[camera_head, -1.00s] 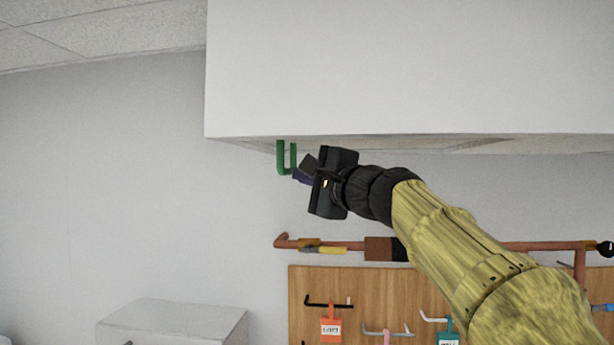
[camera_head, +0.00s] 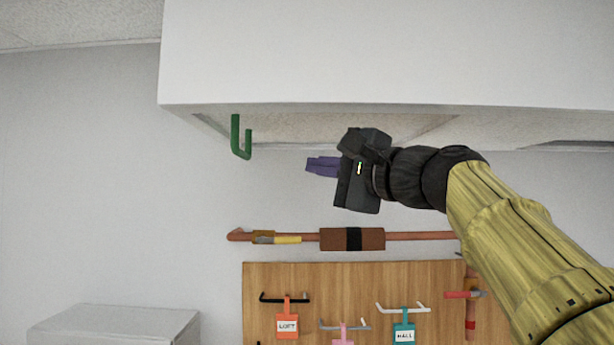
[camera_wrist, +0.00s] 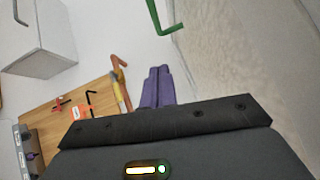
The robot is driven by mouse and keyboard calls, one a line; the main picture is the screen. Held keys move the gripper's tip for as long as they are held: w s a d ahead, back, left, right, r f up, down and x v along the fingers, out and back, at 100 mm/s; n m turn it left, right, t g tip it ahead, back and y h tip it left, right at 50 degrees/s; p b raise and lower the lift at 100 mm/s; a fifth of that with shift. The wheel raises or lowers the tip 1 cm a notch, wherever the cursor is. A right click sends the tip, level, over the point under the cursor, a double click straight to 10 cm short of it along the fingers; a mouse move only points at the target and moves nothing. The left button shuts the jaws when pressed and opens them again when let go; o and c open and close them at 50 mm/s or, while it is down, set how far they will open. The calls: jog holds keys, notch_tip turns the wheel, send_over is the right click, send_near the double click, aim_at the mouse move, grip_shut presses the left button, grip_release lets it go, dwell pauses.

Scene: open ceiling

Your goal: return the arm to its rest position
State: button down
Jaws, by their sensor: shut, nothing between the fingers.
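My gripper (camera_head: 322,166) has purple fingers and a dark body. In the head view it is in the upper middle, just below the white overhead box, pointing left. In the wrist view its two purple fingers (camera_wrist: 157,88) lie together, shut with nothing between them. My arm comes in from the lower right. A green hook (camera_head: 241,138) hangs from the underside of the box, left of the fingertips and apart from them. It also shows in the wrist view (camera_wrist: 163,18).
The white box (camera_head: 380,55) spans the top. Below run a copper pipe (camera_head: 290,238) and a wooden board (camera_head: 350,283) with hooks and tags, including an orange one (camera_head: 287,325) and a teal one (camera_head: 403,333). A grey cabinet (camera_head: 120,322) stands lower left. Bare wall lies left.

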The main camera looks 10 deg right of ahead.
dwell(0.3)
jog(key=w+d+f+n+g+h, duration=0.1)
jog(key=w+f+g+h, duration=0.15)
jog(key=f, duration=0.95)
jog(key=w+d+f+g+h, duration=0.1)
jog(key=d+f+g+h, duration=0.15)
jog(key=f, duration=1.05)
jog(key=w+f+n+g+h, duration=0.1)
jog(key=f+h, duration=0.2)
jog(key=f, duration=0.9)
jog(key=s+d+f+n+g+h, duration=0.1)
jog(key=s+f+n+g+h, duration=0.1)
jog(key=s+f+n, duration=0.3)
jog(key=s+d+f+n+g+h, duration=0.2)
jog(key=s+f+n+g, duration=0.2)
jog(key=s+f, duration=1)
notch_tip(320, 180, down, 8)
jog(key=shift+f+n+g, duration=0.1)
jog(key=shift+n+g, duration=0.3)
jog(key=shift+n, duration=0.1)
